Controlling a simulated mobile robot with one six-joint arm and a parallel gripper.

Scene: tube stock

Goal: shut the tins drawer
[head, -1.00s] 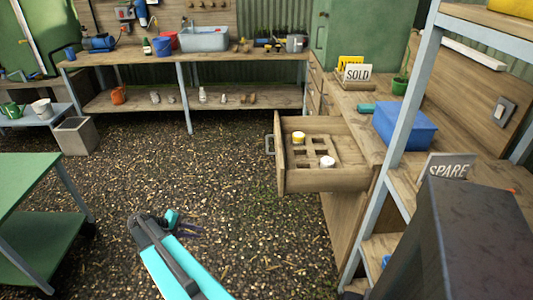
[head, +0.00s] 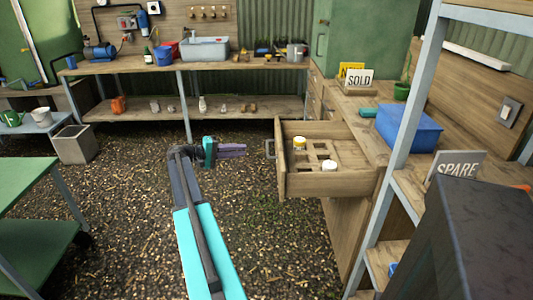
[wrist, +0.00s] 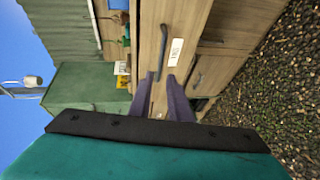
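The drawer (head: 325,185) stands pulled out from the wooden bench at the right. Inside, a yellow-topped tin (head: 299,143) and a white-topped tin (head: 329,165) sit in a divider with square openings. The drawer's dark handle (head: 269,148) is on its left-facing front. My gripper (head: 243,150) is in the air left of that front, apart from it.
A blue box (head: 408,128) and a SOLD sign (head: 359,78) stand on the bench behind the drawer. A shelf post (head: 410,100) rises at the right, near a SPARE sign (head: 457,168). A green table (head: 20,185) is at the left. The gravel floor between is clear.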

